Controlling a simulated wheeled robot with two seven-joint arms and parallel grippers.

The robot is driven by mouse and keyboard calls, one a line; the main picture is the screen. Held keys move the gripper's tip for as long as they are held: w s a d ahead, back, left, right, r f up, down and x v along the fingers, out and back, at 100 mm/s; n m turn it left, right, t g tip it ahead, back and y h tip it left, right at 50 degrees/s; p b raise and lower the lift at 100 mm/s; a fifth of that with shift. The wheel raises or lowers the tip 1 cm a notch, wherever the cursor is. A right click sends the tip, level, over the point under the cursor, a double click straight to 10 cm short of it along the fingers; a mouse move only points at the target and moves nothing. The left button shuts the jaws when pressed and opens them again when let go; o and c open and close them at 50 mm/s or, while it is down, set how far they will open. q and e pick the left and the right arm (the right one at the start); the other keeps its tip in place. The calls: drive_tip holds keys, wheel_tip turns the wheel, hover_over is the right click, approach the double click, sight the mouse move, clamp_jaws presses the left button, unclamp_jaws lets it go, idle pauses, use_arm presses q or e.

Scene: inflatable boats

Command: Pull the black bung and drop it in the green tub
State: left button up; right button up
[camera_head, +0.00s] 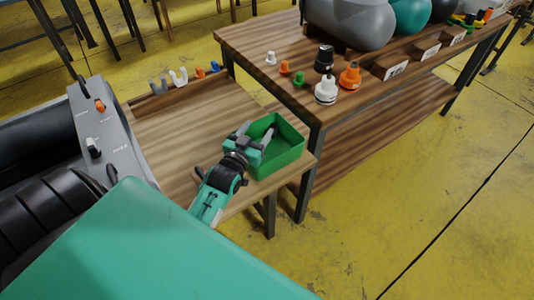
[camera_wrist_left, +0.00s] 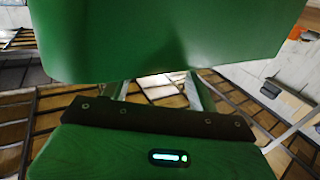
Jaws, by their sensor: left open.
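The green tub (camera_head: 290,158) stands on the lower wooden bench in the head view. My left gripper (camera_head: 254,133) is open at the tub's left side, with its fingers over or at the rim; contact is unclear. A green surface, probably the tub, fills the top of the left wrist view (camera_wrist_left: 160,40) and hides the fingertips. I see no bung between the fingers. A small black bung-like part (camera_head: 93,147) sits on the grey boat panel (camera_head: 115,130) at the left, near an orange one (camera_head: 100,105). My right gripper is not in view.
A higher table (camera_head: 265,40) adjoins the bench at the right. It holds a black-topped valve (camera_head: 324,58), a white valve (camera_head: 326,89), an orange valve (camera_head: 350,75), smaller plugs and rolled boats (camera_head: 350,22). Small clips (camera_head: 179,77) line the bench's back edge. The bench's middle (camera_head: 185,125) is clear.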

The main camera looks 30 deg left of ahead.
use_arm(q)
drive_tip(key=s+d, duration=0.1)
drive_tip(key=s, duration=1)
drive_tip(key=shift+s+d, duration=0.25)
drive_tip(key=shift+s, duration=0.15)
